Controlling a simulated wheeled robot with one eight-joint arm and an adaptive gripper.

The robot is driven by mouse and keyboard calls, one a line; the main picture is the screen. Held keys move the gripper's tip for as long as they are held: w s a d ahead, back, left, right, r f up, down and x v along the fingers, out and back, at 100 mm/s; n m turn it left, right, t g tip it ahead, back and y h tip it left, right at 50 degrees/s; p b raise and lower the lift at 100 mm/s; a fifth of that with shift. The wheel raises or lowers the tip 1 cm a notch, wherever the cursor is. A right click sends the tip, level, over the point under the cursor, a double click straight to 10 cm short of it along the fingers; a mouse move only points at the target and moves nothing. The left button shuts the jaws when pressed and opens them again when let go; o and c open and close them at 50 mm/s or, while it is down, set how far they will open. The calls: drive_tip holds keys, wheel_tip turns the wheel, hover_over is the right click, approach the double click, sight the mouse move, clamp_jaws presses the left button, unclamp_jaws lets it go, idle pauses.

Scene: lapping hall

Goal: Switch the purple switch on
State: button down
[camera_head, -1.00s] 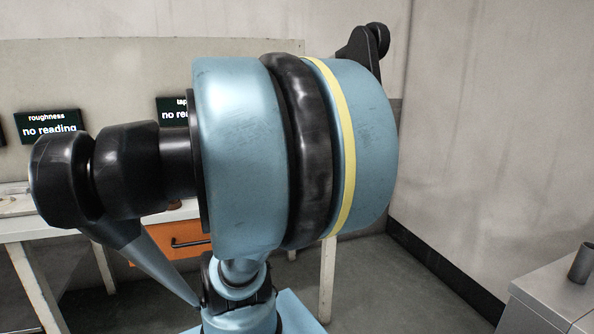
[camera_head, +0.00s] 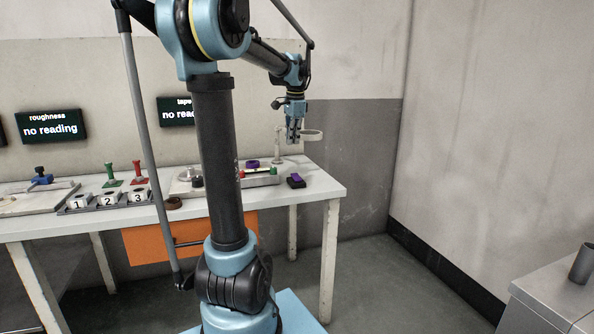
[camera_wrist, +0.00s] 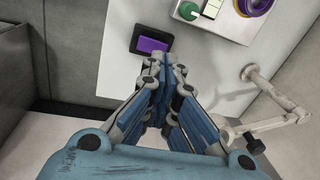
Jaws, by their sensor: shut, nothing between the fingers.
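The purple switch (camera_head: 296,181) is a purple rocker in a small black housing near the right end of the white table (camera_head: 325,188). In the wrist view the purple switch (camera_wrist: 153,45) lies just beyond my fingertips. My gripper (camera_head: 293,141) hangs pointing down, above the table and above the switch. In the wrist view my gripper (camera_wrist: 165,62) is shut with its fingertips together and nothing between them. The fingertips appear close to the switch's lower edge in that view, but the head view shows a gap in height. I cannot tell which way the rocker is tipped.
A panel with a green knob (camera_wrist: 188,10) and a purple ring sits beside the switch. A pale jointed stand with a ring (camera_head: 311,135) rises close to my gripper. Numbered blocks (camera_head: 108,199) and red and green handled pieces stand farther left.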

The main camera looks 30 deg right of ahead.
sight(298, 175)
drive_tip(key=shift+m, duration=0.6)
drive_tip(key=d+f, duration=0.1)
drive_tip(key=f, duration=0.3)
drive_tip(key=w+d+f, duration=0.1)
drive_tip(key=f, duration=0.4)
drive_tip(key=w+d+f, duration=0.1)
drive_tip(key=d+f, duration=0.1)
drive_tip(key=f, duration=0.2)
drive_tip(key=shift+f, duration=0.25)
drive_tip(key=shift+d, duration=0.15)
